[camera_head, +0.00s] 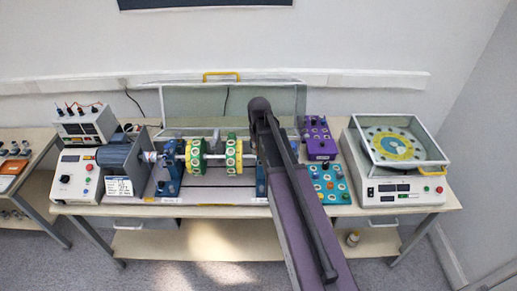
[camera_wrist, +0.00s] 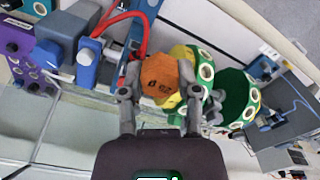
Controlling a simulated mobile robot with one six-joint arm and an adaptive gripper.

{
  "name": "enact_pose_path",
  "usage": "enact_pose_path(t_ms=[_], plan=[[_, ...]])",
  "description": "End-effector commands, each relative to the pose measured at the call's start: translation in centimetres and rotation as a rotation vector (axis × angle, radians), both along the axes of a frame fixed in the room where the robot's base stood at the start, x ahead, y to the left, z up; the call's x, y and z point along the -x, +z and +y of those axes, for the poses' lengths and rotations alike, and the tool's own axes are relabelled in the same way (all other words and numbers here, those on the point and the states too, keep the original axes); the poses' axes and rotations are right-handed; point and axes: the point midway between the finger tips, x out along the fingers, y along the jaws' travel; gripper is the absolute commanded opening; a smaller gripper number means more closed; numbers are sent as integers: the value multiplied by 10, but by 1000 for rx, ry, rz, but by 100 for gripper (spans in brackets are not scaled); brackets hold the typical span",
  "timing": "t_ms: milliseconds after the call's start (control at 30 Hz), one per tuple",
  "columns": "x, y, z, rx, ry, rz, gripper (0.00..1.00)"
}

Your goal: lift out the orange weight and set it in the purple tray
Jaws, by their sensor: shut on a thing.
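My gripper (camera_wrist: 158,95) is shut on the orange weight (camera_wrist: 159,76) in the wrist view, with one finger on each side of it. The weight is a small orange block with dark markings on its face. It overlaps the yellow disc (camera_wrist: 183,54) behind it, and I cannot tell whether the two touch. In the head view my arm hides the gripper and the weight. The purple tray (camera_head: 320,143) stands right of my arm, with several dark pieces in it. It also shows at the left edge of the wrist view (camera_wrist: 14,36).
A teal tray (camera_head: 327,190) lies in front of the purple one. A raised clear cover (camera_head: 205,105) with a yellow handle stands behind. A balance machine (camera_head: 398,150) is at right.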

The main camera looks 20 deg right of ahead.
Motion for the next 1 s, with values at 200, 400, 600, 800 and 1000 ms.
enact_pose_path(t_ms=[200, 400, 600, 800, 1000], plan=[[0, 0, 0, 0, 0, 0, 14], [0, -7, 0, 0, 0, 0, 14], [0, -28, 0, 0, 0, 0, 14], [0, -57, 0, 0, 0, 0, 14], [0, -82, 0, 0, 0, 0, 14]])
